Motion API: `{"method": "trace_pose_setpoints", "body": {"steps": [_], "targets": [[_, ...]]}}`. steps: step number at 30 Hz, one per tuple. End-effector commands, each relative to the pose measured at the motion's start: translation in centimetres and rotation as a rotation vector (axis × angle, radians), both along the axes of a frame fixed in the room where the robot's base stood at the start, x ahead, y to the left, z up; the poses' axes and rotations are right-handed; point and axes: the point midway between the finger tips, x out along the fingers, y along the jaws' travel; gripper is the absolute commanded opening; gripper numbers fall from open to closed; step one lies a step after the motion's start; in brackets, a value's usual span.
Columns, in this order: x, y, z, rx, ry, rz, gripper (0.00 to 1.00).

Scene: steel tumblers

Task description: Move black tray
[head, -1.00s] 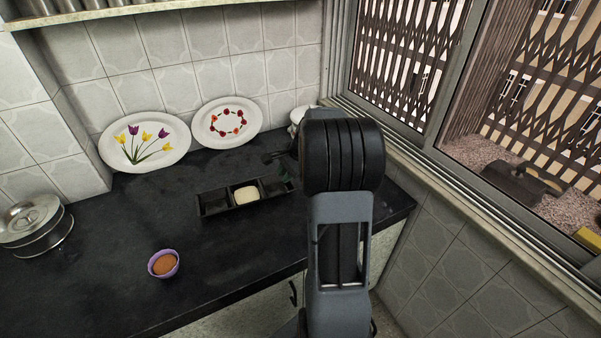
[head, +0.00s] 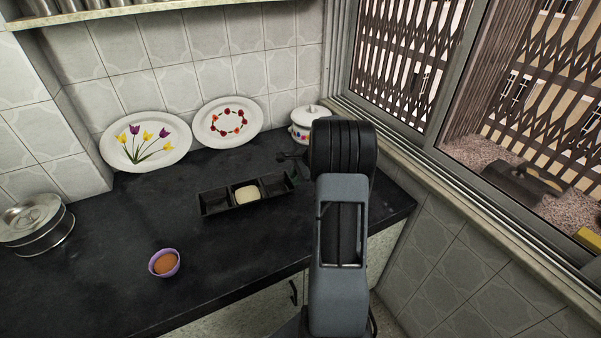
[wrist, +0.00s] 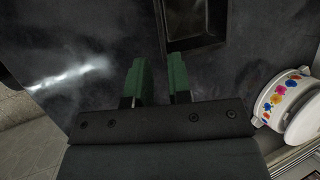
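The black tray (head: 222,207) is a long, narrow tray with compartments on the dark counter. A pale block (head: 247,194) sits in its middle compartment. My gripper (head: 295,170) is just off the tray's right end, partly hidden behind my arm. In the wrist view, the green fingers of my gripper (wrist: 159,80) are apart with only bare counter between them. One end of the black tray (wrist: 198,43) lies just beyond the fingertips, at the top of that view. I cannot tell the fingers' exact height above the counter.
A white lidded pot (head: 307,121) stands behind my arm by the window; it also shows in the wrist view (wrist: 283,97). Two decorated plates (head: 146,141) (head: 227,122) lean on the wall. A purple bowl (head: 164,263) and steel container (head: 37,225) stand left.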

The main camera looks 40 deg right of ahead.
Motion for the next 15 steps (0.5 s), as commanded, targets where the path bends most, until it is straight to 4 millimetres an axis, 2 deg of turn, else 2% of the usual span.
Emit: {"method": "trace_pose_setpoints", "body": {"steps": [9, 15], "targets": [[2.3, 1.7, -5.1, 0.001, 0.003, 0.003, 0.19], [3.4, 2.5, -7.5, 0.001, 0.001, 0.002, 0.19]]}}
